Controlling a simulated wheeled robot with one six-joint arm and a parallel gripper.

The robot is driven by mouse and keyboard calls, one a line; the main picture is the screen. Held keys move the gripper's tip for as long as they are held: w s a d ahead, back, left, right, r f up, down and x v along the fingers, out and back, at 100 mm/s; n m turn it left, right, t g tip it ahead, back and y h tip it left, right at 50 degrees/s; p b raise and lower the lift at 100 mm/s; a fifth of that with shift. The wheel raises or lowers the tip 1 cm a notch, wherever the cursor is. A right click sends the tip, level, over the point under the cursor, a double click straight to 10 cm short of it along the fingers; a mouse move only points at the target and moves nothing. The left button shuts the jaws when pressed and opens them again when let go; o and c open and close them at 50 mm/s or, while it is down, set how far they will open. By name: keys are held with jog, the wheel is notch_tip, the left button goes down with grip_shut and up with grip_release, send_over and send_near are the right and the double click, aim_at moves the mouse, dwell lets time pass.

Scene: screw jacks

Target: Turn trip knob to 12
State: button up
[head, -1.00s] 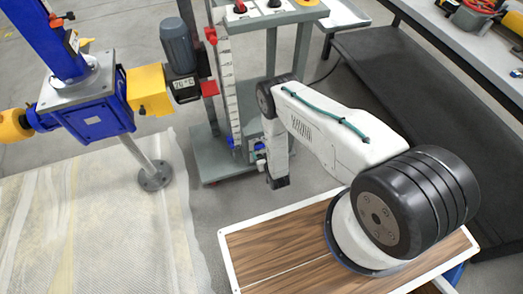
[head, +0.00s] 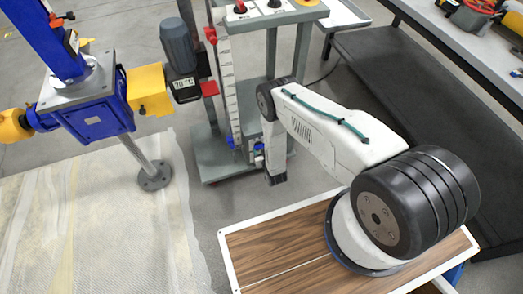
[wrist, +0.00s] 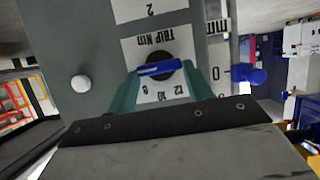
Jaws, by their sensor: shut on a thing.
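The trip knob is a dark round dial with a blue bar grip (wrist: 160,69) across it. It sits on a white scale plate (wrist: 142,50) lettered TRIP MM, upside down in the wrist view. The marks 8, 10 and 12 show below the knob; other marks are hidden. The bar lies nearly level across the picture, and I cannot tell which end points. My gripper (wrist: 162,74) has teal fingers shut on the knob's bar, one at each end. In the head view my arm hides the knob and most of the gripper.
A grey trolley (head: 213,158) carries a vertical ruler (head: 231,92) and a control box (head: 268,10). A blue screw jack (head: 98,105) with a motor (head: 178,48) stands to the left. In the wrist view, a blue knob (wrist: 252,75) sits right of the plate and a white button (wrist: 81,84) left.

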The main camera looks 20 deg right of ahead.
jog(key=n+h, duration=0.1)
jog(key=n, duration=0.1)
jog(key=shift+a+f+n+h, duration=0.1)
jog(key=shift+a+n+h, duration=0.2)
jog(key=shift+a+h, duration=0.1)
jog(key=n+h, duration=0.1)
jog(key=n, duration=0.1)
jog(key=shift+a+f+n+t+h, duration=0.15)
jog(key=shift+n+t+h, duration=0.15)
jog(key=shift+h, duration=0.1)
jog(key=n, duration=0.1)
jog(key=n+h, duration=0.1)
jog(key=shift+a+f+n+t, duration=0.15)
jog(key=shift+n+t, duration=0.15)
jog(key=shift+a+f+n+t+h, duration=0.15)
jog(key=shift+n+t+h, duration=0.4)
jog(key=shift+n, duration=0.75)
jog(key=shift+h, duration=0.25)
jog(key=o, duration=1)
